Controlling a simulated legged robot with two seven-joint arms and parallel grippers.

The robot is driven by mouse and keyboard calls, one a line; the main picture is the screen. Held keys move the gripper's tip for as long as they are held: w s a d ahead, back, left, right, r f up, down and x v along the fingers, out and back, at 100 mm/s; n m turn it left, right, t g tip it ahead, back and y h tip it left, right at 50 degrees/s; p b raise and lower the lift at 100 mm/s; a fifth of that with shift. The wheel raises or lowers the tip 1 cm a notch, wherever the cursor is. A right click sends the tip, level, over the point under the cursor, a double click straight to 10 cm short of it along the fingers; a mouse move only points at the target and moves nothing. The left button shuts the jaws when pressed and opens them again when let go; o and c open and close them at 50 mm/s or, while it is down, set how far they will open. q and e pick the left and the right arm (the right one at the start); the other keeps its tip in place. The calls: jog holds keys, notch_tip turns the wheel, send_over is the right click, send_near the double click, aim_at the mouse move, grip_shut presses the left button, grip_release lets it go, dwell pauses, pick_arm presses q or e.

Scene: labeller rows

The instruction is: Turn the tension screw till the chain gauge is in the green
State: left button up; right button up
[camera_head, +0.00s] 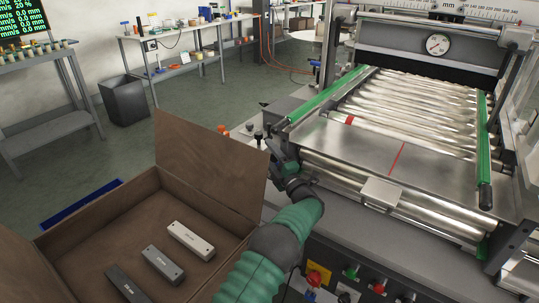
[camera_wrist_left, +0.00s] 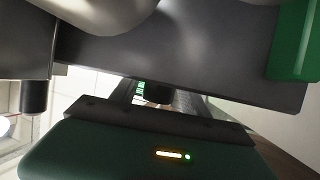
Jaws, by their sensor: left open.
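A round white dial gauge (camera_head: 438,44) with a needle is on the dark crossbar at the back of the roller machine; its scale and any green band are too small to read. My left gripper (camera_head: 282,158) is open beside the machine's left front corner, by small black knobs (camera_head: 258,136). I cannot tell whether one of these is the tension screw, or whether the gripper touches it. In the left wrist view, my gripper's dark housing (camera_wrist_left: 150,150) with small lights lies below a grey machine part (camera_wrist_left: 190,50). No chain is clearly visible. My right gripper is out of view.
A brown open box (camera_head: 100,222) with several metal blocks stands at left front. Green side rails (camera_head: 330,95) flank the shiny rollers (camera_head: 410,100). A panel with a red button (camera_head: 314,277) is below my arm. Workbenches and a bin (camera_head: 124,100) stand behind.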

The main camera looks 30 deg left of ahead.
pick_arm(q)
jog(key=shift+d, duration=0.1)
jog(key=shift+s+d, duration=0.15)
jog(key=shift+d, duration=0.2)
jog(key=p+v, duration=0.4)
jog(key=v, duration=1.2)
jog(key=shift+f, duration=0.2)
